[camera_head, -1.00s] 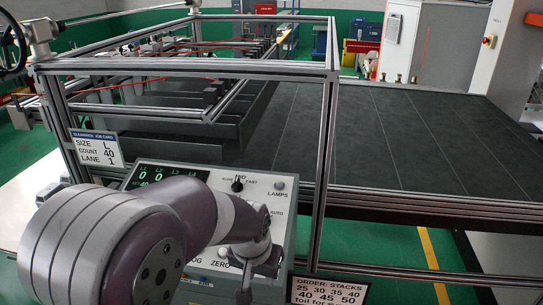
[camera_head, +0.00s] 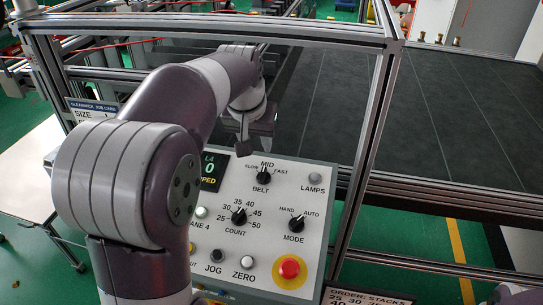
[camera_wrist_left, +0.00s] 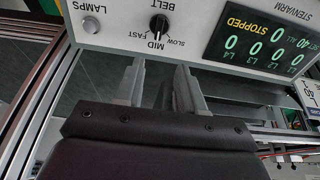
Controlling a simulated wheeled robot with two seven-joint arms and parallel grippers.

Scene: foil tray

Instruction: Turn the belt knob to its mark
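The belt knob (camera_head: 263,177) is a small black dial on the light panel, under the labels SLOW, MID and FAST. Its white line seems to point near MID. The knob also shows in the left wrist view (camera_wrist_left: 159,25). My left gripper (camera_head: 252,143) is just above and behind the panel's top edge, a little left of the knob and apart from it. In the left wrist view its two fingers (camera_wrist_left: 160,88) stand apart with nothing between them, so it is open. My right gripper is out of view.
The panel (camera_head: 315,215) also carries a count knob (camera_head: 238,216), a mode knob (camera_head: 296,224), a red button (camera_head: 289,268) and a display (camera_wrist_left: 262,38) reading STOPPED. Metal frame posts (camera_head: 372,130) rise beside the panel.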

